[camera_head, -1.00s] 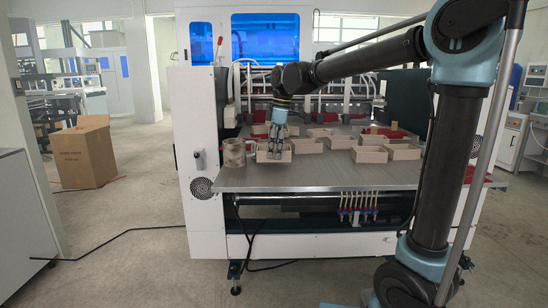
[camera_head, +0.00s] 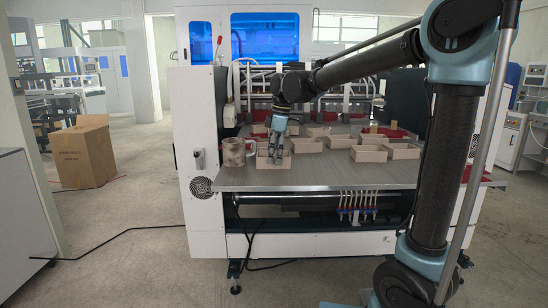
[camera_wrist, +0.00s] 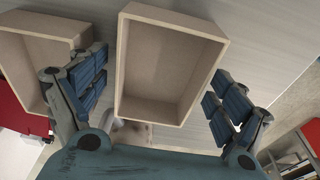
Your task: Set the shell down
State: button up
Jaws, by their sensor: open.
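The shell, an open pale tan box (camera_head: 263,164), rests on the front left part of the grey table (camera_head: 330,180), beside a round tan container. My gripper (camera_head: 277,157) is low over this shell in the head view. In the wrist view the shell (camera_wrist: 168,70) shows its hollow inside and floor. My gripper (camera_wrist: 156,92) is open there, with one blue-padded finger on each side of the shell. A gap shows between the right finger and the shell wall. The left finger also looks apart from it.
A round tan container (camera_head: 232,153) stands close on the left. Several similar open boxes, one of them here (camera_head: 369,154), spread to the right and behind. Another box (camera_wrist: 40,50) lies close to the left finger in the wrist view. The table's front strip is clear.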

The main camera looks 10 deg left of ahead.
jog(key=shift+r, duration=0.1)
notch_tip(320, 180, up, 12)
jog(key=d, duration=0.1)
jog(key=shift+w+d, duration=0.2)
jog(key=shift+d, duration=0.2)
